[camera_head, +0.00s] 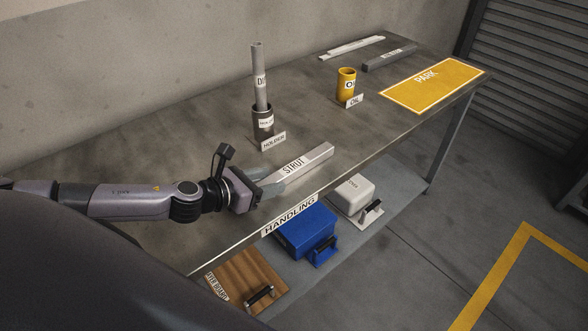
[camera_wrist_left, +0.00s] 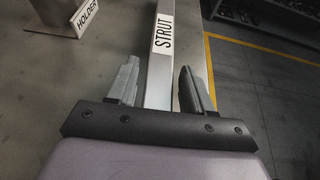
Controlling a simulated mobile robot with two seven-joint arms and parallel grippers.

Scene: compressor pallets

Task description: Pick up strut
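The strut (camera_head: 301,165) is a light grey metal bar with a white STRUT label, lying on the workbench near its front edge. In the left wrist view the strut (camera_wrist_left: 164,60) runs lengthwise between the two fingers. My left gripper (camera_head: 272,183) is at the strut's near left end. Its fingers stand apart on either side of the bar, with a visible gap on each side; the left wrist view shows this open gripper (camera_wrist_left: 158,88) too. My right gripper is not in view.
The holder (camera_head: 263,125) with a tall grey rod stands behind the strut. A yellow OIL cup (camera_head: 346,85), grey bars (camera_head: 389,58) and the yellow PARK mat (camera_head: 433,84) lie farther right. A lower shelf bears a blue box (camera_head: 305,230) and a white case (camera_head: 353,194).

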